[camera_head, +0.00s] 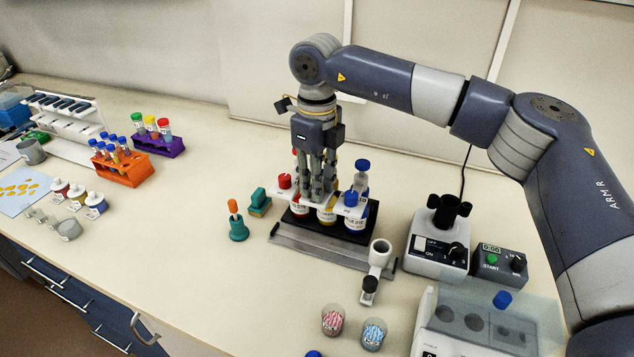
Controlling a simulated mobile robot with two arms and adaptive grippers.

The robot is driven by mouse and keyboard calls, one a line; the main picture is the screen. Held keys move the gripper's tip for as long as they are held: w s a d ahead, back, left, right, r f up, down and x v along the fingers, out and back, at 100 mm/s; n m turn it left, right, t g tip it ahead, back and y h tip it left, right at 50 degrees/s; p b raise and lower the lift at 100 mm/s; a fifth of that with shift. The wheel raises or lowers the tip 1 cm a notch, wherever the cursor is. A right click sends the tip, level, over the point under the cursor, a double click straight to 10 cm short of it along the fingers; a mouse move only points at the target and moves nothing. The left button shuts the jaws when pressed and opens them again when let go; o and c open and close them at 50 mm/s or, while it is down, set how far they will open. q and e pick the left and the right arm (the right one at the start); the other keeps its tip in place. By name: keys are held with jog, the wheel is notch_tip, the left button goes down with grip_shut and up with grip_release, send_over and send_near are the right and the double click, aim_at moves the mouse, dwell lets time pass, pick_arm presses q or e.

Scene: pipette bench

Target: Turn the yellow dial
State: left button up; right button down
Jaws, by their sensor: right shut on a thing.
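A row of three bottles stands on a black tray (367,234): a red one (299,209), a yellow-labelled one (326,216) in the middle and a blue one (355,223). A red dial (285,181) and a blue dial (350,198) show on the white plate at the bottle tops. The yellow dial, between them, is hidden behind my right gripper (318,194). That gripper points down over the middle bottle, with its fingers shut around what appears to be the yellow dial. My left gripper is out of view.
A green holder with an orange-tipped tool (238,228) and a teal block (260,202) stand left of the bottles. A mixer (438,245), a timer (499,265) and a white stand (379,255) are to the right.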

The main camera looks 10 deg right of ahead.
dwell(0.3)
jog(key=c, duration=1.4)
grip_release()
notch_tip(320, 180, up, 12)
